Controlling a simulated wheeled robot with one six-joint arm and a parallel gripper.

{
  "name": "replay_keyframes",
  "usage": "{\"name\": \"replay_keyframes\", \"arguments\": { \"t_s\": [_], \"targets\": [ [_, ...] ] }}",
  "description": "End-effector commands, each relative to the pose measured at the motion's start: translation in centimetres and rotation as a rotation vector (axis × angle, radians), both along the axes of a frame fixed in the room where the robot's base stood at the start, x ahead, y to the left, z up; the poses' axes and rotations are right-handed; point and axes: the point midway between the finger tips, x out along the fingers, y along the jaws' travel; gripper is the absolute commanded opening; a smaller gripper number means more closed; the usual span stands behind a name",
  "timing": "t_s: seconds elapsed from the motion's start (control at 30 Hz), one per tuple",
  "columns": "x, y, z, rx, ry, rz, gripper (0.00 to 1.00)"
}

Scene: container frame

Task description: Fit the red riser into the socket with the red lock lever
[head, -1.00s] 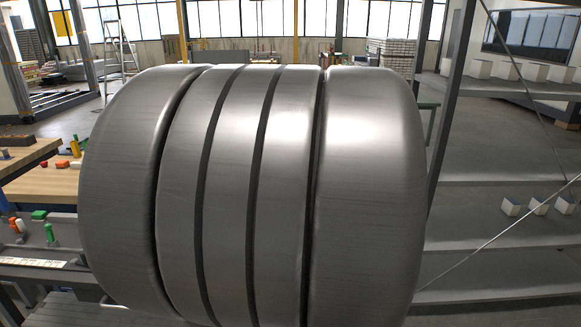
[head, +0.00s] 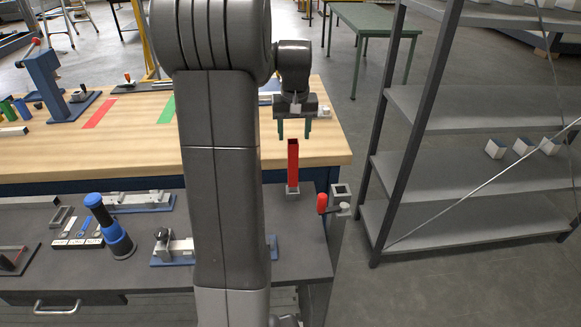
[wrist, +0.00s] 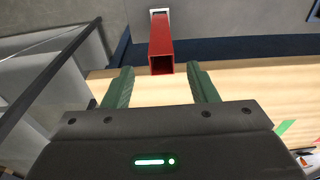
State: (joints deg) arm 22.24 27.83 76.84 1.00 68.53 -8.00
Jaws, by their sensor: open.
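The red riser (head: 293,164) is a square hollow tube standing upright in a small grey holder (head: 293,191) on the grey bench. The socket (head: 341,189) is a square grey opening at the bench's right edge, with the red lock lever (head: 322,203) on its left side. My gripper (head: 294,135) is open and empty, its green fingers just above and behind the riser's top in the head view. In the wrist view the riser (wrist: 161,45) shows its open end between and beyond the fingertips (wrist: 160,70), apparently untouched.
A wooden table (head: 318,148) lies behind the grey bench. A blue-and-black tool (head: 109,226) and clamps on blue plates (head: 172,250) stand on the bench's left. A grey shelf rack (head: 480,120) stands at right. My arm hides the bench's middle.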

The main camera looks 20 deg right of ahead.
Motion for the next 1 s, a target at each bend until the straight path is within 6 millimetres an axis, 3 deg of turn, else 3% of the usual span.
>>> {"name": "replay_keyframes", "arguments": {
  "t_s": [0.1, 0.37, 0.63, 0.93, 1.0],
  "targets": [
    [0.2, 0.0, -2.0, 0.001, 0.003, 0.000, 0.53],
    [0.4, 0.0, -3.9, 0.000, 0.002, 0.001, 0.53],
    [0.7, 0.1, -7.7, 0.001, 0.002, 0.000, 0.53],
    [0.8, 0.0, -8.4, 0.000, -0.001, 0.000, 0.53],
    [0.8, 0.0, -8.4, 0.000, -0.001, 0.000, 0.43]
  ]
}}
